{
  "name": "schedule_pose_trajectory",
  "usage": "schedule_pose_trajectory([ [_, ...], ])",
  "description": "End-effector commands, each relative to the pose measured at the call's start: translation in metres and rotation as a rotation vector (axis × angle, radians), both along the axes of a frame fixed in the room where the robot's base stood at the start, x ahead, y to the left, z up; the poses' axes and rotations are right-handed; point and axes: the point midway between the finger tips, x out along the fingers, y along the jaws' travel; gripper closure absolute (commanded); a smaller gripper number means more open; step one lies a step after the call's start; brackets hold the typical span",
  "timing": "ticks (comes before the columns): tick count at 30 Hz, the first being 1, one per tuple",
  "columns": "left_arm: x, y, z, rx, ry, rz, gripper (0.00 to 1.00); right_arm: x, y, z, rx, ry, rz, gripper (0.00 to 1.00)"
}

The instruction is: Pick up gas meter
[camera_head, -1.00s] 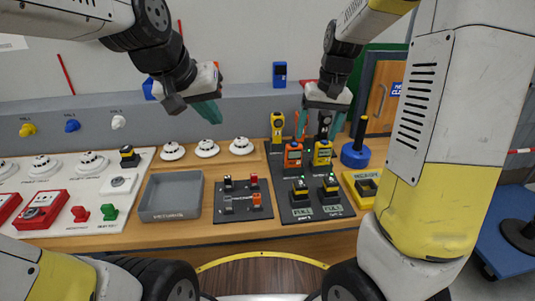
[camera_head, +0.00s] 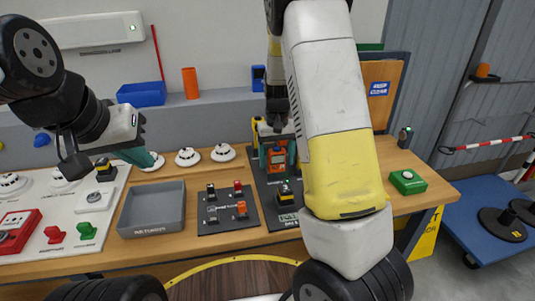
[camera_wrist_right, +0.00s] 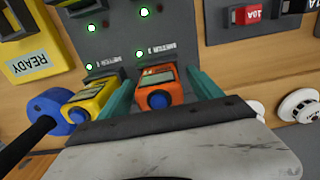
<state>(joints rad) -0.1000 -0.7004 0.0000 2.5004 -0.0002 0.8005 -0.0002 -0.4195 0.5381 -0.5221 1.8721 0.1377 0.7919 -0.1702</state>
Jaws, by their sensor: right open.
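An orange gas meter (camera_head: 277,160) with a dark display stands on a dark board (camera_head: 262,190) on the bench. It also shows in the right wrist view (camera_wrist_right: 157,92), with a blue round button. My right gripper (camera_head: 277,152) is open, with its teal fingers on either side of the orange meter; whether they touch it I cannot tell.
A grey tray (camera_head: 152,226) and a small board with switches (camera_head: 228,216) lie left of the meters. White detectors (camera_head: 188,157) stand behind them. In the wrist view, a blue round base (camera_wrist_right: 48,108) stands beside the yellow meter. A green box (camera_head: 408,182) is at the right.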

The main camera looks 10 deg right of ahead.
Motion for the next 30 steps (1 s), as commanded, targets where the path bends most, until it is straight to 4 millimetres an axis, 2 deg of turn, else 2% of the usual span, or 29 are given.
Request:
schedule_pose_trajectory([
  [8, 0.0, 0.0, 0.0, 0.0, 0.0, 0.0, 1.0, 0.0, 0.0, -0.003, 0.0, -0.002, -0.001, 0.27],
  [19, 0.0, 0.0, 0.0, 0.0, 0.0, 0.0, 1.0, 0.0, 0.0, -0.003, 0.0, -0.002, -0.001, 1.0],
  [26, 0.0, 0.0, 0.0, 0.0, 0.0, 0.0, 1.0, 0.001, 0.0, -0.002, 0.0, -0.003, -0.001, 1.0],
  [30, 0.0, 0.0, 0.0, 0.0, 0.0, 0.0, 1.0, 0.002, 0.0, 0.012, 0.001, -0.006, 0.001, 1.0],
])
